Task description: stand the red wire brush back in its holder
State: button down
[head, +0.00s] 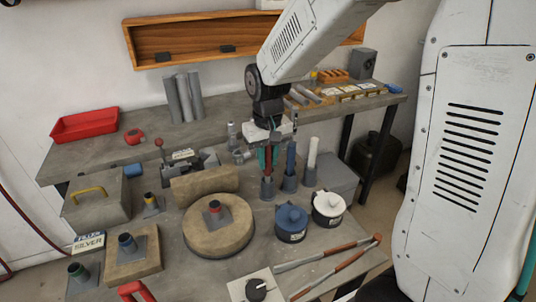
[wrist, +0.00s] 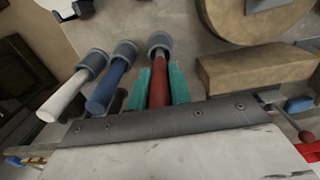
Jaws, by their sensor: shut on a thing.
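My gripper (head: 265,158) is shut on the red wire brush (wrist: 159,82). In the wrist view its two teal fingers (wrist: 160,74) lie on either side of the red handle. The brush points down at a grey cup-shaped holder (wrist: 159,43), which also shows below the gripper in the head view (head: 268,189). The brush's lower end meets the holder's mouth and appears to be inside it. How deep it sits, and its bristle end, are hidden. The brush looks roughly upright.
A blue-handled tool (head: 291,160) and a white-handled tool (head: 312,153) stand in matching grey holders close to the right. A blue pot (head: 291,224) and a white pot (head: 328,208) stand in front. A tan block (head: 204,184) and a round tan disc (head: 218,238) are at left.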

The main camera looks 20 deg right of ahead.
dwell(0.4)
jog(key=shift+f, duration=0.7)
jog(key=c, duration=1.2)
grip_release()
notch_tip(320, 180, up, 8)
jog(key=shift+f, duration=0.1)
